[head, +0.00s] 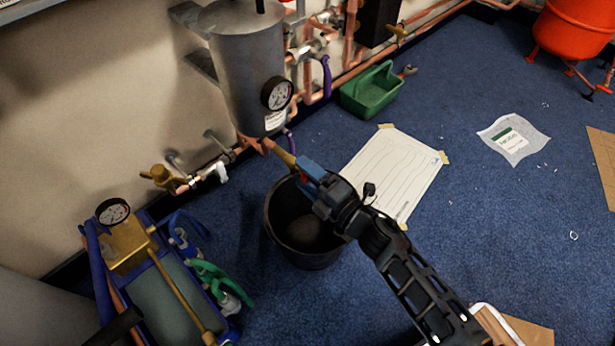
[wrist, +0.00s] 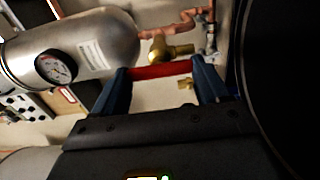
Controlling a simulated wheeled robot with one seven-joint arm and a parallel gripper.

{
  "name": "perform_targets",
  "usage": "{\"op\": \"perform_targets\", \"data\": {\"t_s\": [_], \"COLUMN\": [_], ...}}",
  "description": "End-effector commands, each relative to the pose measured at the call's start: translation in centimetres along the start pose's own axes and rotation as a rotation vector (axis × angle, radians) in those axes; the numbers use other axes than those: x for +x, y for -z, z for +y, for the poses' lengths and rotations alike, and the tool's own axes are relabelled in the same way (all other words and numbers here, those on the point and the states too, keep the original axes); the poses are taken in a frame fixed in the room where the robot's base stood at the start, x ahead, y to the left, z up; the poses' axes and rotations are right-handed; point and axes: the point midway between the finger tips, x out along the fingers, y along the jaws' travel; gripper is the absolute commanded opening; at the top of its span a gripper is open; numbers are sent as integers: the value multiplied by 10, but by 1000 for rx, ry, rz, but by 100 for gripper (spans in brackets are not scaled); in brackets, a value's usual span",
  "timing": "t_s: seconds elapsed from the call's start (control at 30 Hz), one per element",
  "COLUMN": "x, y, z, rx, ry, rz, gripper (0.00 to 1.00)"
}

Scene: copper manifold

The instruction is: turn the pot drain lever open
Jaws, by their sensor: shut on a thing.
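The steel pot (head: 238,65) is mounted at the wall with a round gauge (head: 277,94) on its front. A copper and brass drain pipe (head: 283,157) comes out below it. My gripper (head: 308,172) is at the end of this drain, above the black bucket (head: 278,235). In the wrist view, the red drain lever (wrist: 162,70) spans between my two blue fingers, which are shut on it. The brass drain valve (wrist: 172,51) shows just beyond the lever, and the pot (wrist: 105,40) is to the left. The lever is mostly hidden by my gripper in the head view.
A blue tray (head: 225,335) with a gauge pump and hand tools stands at lower left. A green caddy (head: 372,90), copper pipes and a brass wall valve (head: 160,176) are near the wall. Paper sheets (head: 395,165) lie on the blue floor, mostly clear at right.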

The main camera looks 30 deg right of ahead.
Motion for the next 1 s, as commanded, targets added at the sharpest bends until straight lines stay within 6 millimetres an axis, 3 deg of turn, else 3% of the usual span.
{"op": "perform_targets", "data": {"t_s": [0.53,0.57,0.8,1.0], "x": [-1,-1,-1,0], "y": [1,1,0,0], "z": [-2,-2,-1,-1], "rx": [-30,-30,-27,-26], "ry": [4,4,2,1], "rz": [2,2,1,1], "gripper": [44,75,98,100]}}
